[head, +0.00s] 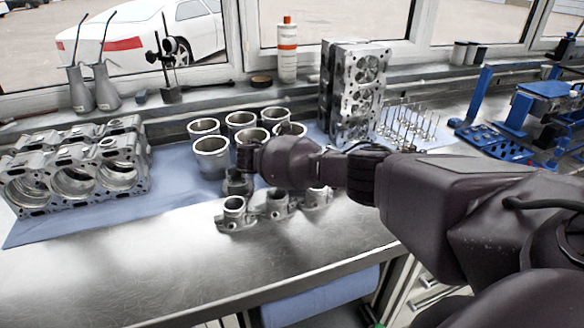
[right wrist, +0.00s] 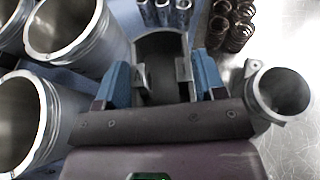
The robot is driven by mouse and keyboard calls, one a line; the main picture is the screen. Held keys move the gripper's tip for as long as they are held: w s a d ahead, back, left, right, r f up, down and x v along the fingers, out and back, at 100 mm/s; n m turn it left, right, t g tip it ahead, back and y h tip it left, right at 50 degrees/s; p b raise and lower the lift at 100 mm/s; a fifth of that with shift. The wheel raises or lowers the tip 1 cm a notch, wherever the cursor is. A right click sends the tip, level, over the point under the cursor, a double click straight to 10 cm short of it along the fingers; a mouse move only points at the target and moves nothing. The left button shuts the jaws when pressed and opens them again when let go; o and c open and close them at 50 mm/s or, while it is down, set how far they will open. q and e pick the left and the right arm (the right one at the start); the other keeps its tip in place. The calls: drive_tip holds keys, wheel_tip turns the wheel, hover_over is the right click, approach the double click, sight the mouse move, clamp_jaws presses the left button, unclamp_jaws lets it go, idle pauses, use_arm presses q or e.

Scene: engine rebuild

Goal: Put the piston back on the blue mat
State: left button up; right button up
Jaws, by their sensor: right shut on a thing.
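The piston (right wrist: 161,48) is a dark grey cylinder between the blue-padded fingers of my right gripper (right wrist: 162,82) in the right wrist view. The gripper is shut on it. In the head view the piston (head: 237,183) shows partly, beside my dark right wrist, between the metal sleeves and the front row of castings. My wrist hides the fingers there. The blue mat (head: 165,178) lies along the bench under the engine parts. I cannot tell whether the piston touches it. My left gripper is not in view.
Several metal sleeves (head: 209,155) stand behind the piston. Small castings (head: 236,215) are in front of it. An engine block (head: 75,170) is at left, a cylinder head (head: 355,95) and valves (head: 408,120) behind. Bare bench (head: 150,265) is clear at front left.

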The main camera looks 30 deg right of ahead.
wheel_tip(320, 180, down, 4)
drive_tip(key=shift+r+b, duration=0.2)
drive_tip(key=shift+b, duration=0.2)
drive_tip(key=o, duration=1.4)
drive_tip(key=p+v, duration=0.1)
drive_tip(key=v, duration=1.1)
drive_tip(key=shift+r, duration=0.1)
